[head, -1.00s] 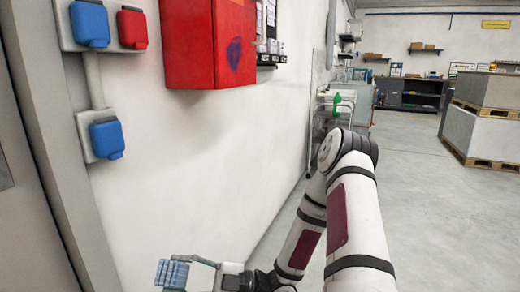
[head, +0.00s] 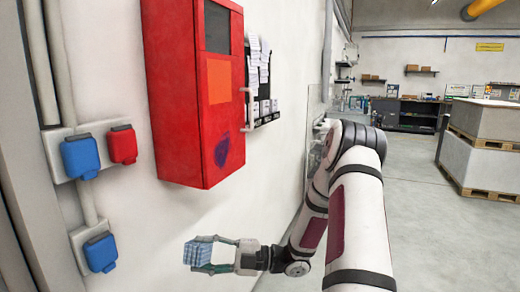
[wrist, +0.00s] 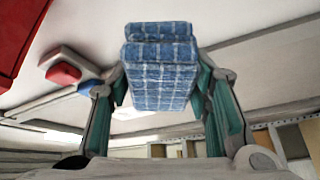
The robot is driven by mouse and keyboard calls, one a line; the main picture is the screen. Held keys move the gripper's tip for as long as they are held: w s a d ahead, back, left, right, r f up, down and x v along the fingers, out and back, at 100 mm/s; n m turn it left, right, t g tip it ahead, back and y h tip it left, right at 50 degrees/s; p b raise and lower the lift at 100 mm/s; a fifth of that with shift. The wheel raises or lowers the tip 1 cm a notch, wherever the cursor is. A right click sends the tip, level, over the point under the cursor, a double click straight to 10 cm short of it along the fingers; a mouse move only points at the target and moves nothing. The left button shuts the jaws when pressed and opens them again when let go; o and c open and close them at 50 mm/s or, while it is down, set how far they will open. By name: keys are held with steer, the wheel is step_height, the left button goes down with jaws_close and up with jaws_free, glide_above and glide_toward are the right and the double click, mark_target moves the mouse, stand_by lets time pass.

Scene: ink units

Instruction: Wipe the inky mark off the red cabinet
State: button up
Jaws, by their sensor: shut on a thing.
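The red cabinet (head: 180,95) hangs on the white wall, left of centre in the head view. A dark purple inky mark (head: 222,150) is low on its right-hand face, below an orange patch. My gripper (head: 202,254) is below the cabinet, apart from it, and shut on a folded blue checked cloth (head: 194,254). In the wrist view the cloth (wrist: 160,68) sits between the green-padded fingers of my gripper (wrist: 160,88). A part of the red cabinet (wrist: 18,40) shows at the upper left there.
Blue and red socket boxes (head: 80,156) are on the wall left of the cabinet, with another blue one (head: 100,252) lower. A black rack with papers (head: 262,95) is fixed right of the cabinet. Pallets with grey crates (head: 480,150) stand far right. The floor between is clear.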

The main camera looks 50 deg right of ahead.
steer(key=s+d+r+n+h+p, duration=0.1)
steer(key=s+d+r+p, duration=0.3)
steer(key=r, duration=0.3)
steer(key=s+d+r+n+h+p, duration=0.1)
steer(key=d+r+p, duration=0.2)
steer(key=r+p, duration=0.45)
steer(key=s+d+r+n+p, duration=0.1)
steer(key=s+d+r+p, duration=0.3)
steer(key=r, duration=0.3)
steer(key=w+a+b, duration=0.2)
steer(key=w, duration=0.5)
steer(key=shift+r, duration=0.2)
steer(key=shift+w+a+b, duration=0.2)
steer(key=shift+w, duration=0.3)
steer(key=shift+w+a+b, duration=0.15)
steer(key=shift+w, duration=0.35)
steer(key=shift+d, duration=0.1)
